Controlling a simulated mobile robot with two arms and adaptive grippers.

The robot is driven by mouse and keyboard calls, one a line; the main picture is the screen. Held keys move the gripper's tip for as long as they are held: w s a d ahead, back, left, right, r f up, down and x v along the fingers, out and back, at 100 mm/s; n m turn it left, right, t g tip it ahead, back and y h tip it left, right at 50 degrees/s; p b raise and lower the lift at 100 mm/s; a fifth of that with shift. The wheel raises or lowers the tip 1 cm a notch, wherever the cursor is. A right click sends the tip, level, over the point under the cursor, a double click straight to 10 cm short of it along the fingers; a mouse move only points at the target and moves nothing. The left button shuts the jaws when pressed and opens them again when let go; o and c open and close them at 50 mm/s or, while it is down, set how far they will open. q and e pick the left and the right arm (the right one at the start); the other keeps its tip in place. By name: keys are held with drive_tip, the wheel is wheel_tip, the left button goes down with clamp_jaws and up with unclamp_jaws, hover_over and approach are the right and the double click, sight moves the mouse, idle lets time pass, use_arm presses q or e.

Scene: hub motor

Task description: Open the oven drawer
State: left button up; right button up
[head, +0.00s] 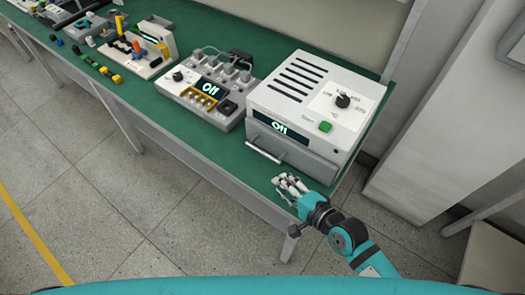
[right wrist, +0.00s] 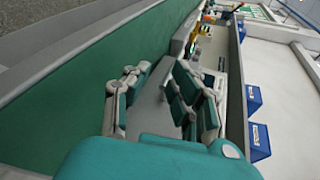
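The oven is a white box (head: 318,105) at the right end of the green bench, with a lit display (head: 268,124), a green button (head: 325,127) and a dark knob (head: 343,101). Its drawer front (head: 300,158) lies below the display and looks closed, with a light bar handle (head: 263,153) at its left part. My right gripper (head: 287,183) is at the bench's front edge, in front of the drawer and right of the handle, apart from it. In the right wrist view its fingers (right wrist: 158,88) are spread with nothing held between them. My left gripper is not in view.
A grey device (head: 212,90) with sockets stands left of the oven. A fixture with coloured parts (head: 140,50) and small loose parts are farther left. Blue bins (right wrist: 255,100) show in the right wrist view.

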sight(265, 154)
drive_tip(key=m, duration=0.1)
drive_tip(key=w+m+t, duration=0.1)
drive_tip(key=m, duration=0.1)
drive_tip(key=w+d+m+t, duration=0.1)
drive_tip(key=shift+w+r+m, duration=0.25)
drive_tip(key=shift+r+m, duration=0.1)
drive_tip(key=shift+m, duration=0.05)
drive_tip(key=b+x, duration=0.4)
drive_tip(key=x, duration=0.6)
drive_tip(key=shift+w+a+f, duration=0.1)
drive_tip(key=shift+w+a, duration=0.5)
drive_tip(key=shift+w, duration=0.1)
clamp_jaws()
